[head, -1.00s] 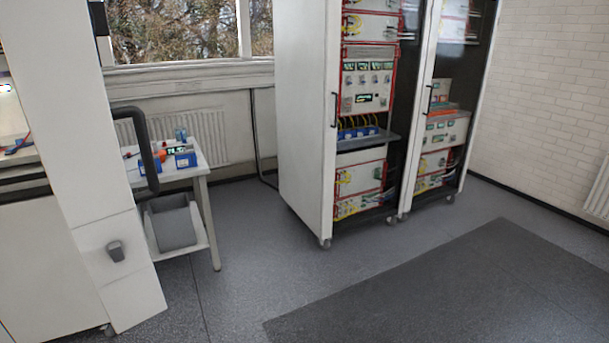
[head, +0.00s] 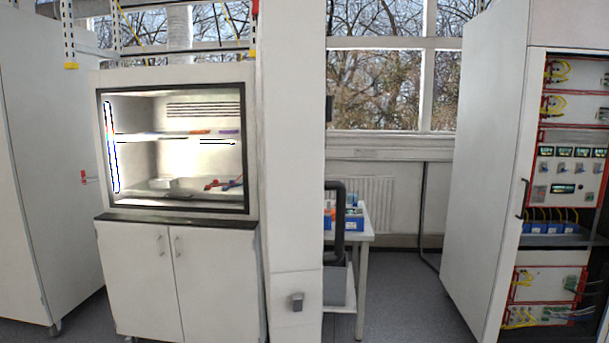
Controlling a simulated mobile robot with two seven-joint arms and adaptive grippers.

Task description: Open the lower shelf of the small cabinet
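A small white cabinet (head: 106,241) stands left of centre in the head view. Its lit upper part has a dark frame and an inner shelf (head: 150,136) with small items. Below a dark ledge (head: 172,218), its lower part has two white doors, a left door (head: 137,285) and a right door (head: 215,290). Neither of my grippers shows in the head view.
A white pillar (head: 290,150) stands right of the cabinet. Behind it is a small table (head: 362,237) with blue boxes. A tall rack cabinet (head: 485,170) with red-framed devices stands at the right. A tall white cabinet (head: 45,180) stands at the far left. Grey floor (head: 415,300) shows between.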

